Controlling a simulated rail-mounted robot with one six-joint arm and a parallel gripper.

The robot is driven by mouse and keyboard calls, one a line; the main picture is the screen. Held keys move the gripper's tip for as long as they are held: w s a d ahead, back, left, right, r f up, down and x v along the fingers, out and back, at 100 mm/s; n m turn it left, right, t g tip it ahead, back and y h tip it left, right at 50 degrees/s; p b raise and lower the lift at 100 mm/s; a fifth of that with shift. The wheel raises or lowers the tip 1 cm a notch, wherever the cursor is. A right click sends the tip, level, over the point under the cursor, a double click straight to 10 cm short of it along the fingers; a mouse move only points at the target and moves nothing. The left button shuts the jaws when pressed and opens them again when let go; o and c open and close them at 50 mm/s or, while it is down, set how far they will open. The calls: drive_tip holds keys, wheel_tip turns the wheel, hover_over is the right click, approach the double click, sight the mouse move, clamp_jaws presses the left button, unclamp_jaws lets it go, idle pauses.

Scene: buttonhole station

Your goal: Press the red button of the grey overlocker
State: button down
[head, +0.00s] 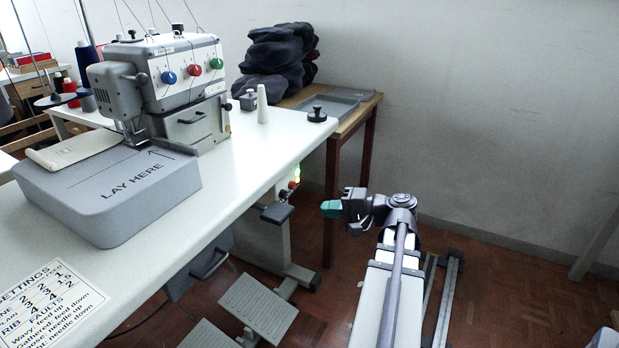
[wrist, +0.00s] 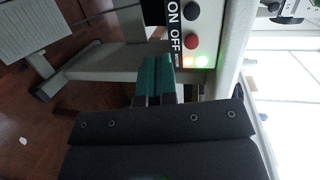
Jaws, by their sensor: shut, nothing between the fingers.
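The grey overlocker (head: 165,75) stands on the white table. Its switch box is under the table edge (head: 285,188), with a lit green lamp (head: 297,174) and a small red button (head: 292,185). In the wrist view, the red button (wrist: 191,42) sits beside the word OFF, with a black button (wrist: 191,11) beside ON and the green lamp (wrist: 202,61) glowing. My gripper (head: 328,209) has teal fingertips and is shut and empty. In the wrist view its fingertips (wrist: 156,62) are left of and below the red button; contact does not show.
A dark pad (head: 277,212) hangs under the table edge near my gripper. Pedals (head: 258,306) stand on the floor below. A wooden side table (head: 345,115) holds a grey tray and dark folded cloth. The floor right of the table is partly clear.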

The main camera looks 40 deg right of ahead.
sight(294, 185)
drive_tip(key=s+d+r+m+t+h, duration=0.1)
drive_tip(key=s+d+r+t, duration=0.1)
drive_tip(key=s+d+r, duration=0.1)
drive_tip(key=shift+s+d+r, duration=0.2)
drive_tip(key=shift+s+d, duration=0.35)
drive_tip(key=shift+d, duration=0.2)
drive_tip(key=x, duration=1.3)
drive_tip(key=shift+w+r, duration=0.15)
drive_tip(key=shift+w, duration=0.1)
drive_tip(key=shift+w+a, duration=0.15)
drive_tip(key=shift+w, duration=0.15)
